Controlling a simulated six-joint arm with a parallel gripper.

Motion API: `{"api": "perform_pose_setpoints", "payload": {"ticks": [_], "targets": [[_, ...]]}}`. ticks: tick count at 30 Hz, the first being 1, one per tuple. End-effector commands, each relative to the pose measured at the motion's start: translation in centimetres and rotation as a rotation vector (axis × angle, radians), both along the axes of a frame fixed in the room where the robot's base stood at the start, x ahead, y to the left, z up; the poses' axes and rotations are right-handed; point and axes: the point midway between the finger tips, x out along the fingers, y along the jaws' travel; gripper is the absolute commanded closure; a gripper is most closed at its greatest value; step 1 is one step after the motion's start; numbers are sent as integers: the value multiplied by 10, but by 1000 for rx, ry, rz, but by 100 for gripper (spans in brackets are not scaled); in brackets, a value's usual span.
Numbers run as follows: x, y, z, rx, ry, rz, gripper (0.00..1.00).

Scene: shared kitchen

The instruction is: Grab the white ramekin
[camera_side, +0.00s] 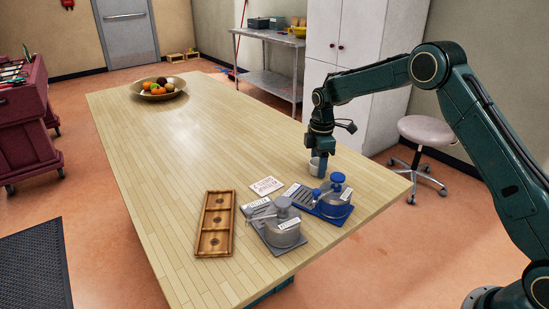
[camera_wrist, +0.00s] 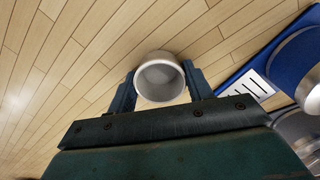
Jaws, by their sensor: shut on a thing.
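The white ramekin (camera_wrist: 160,80) shows between the two fingers of my gripper (camera_wrist: 160,88) in the wrist view, with its open top facing the camera. A finger touches it on each side, and the gripper is shut on it. In the side view my gripper (camera_side: 320,158) points down at the right part of the wooden table, and the ramekin (camera_side: 317,167) shows small and greyish at the fingertips. I cannot tell whether its base touches the table.
A blue device (camera_side: 333,199) stands close to the gripper, in front of it. A grey device (camera_side: 276,224), a white card (camera_side: 266,186) and a wooden tray with compartments (camera_side: 200,222) lie further left. A fruit bowl (camera_side: 158,90) stands far back. The table's middle (camera_side: 210,140) is clear.

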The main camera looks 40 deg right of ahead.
Motion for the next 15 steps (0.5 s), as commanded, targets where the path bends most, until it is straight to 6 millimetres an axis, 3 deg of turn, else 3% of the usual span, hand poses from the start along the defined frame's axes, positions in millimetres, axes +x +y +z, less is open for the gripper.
{"api": "perform_pose_setpoints", "payload": {"ticks": [8, 15], "targets": [[0, 0, 2, 0, -1, 0, 72], [1, 0, 15, 0, -2, 0, 72]]}}
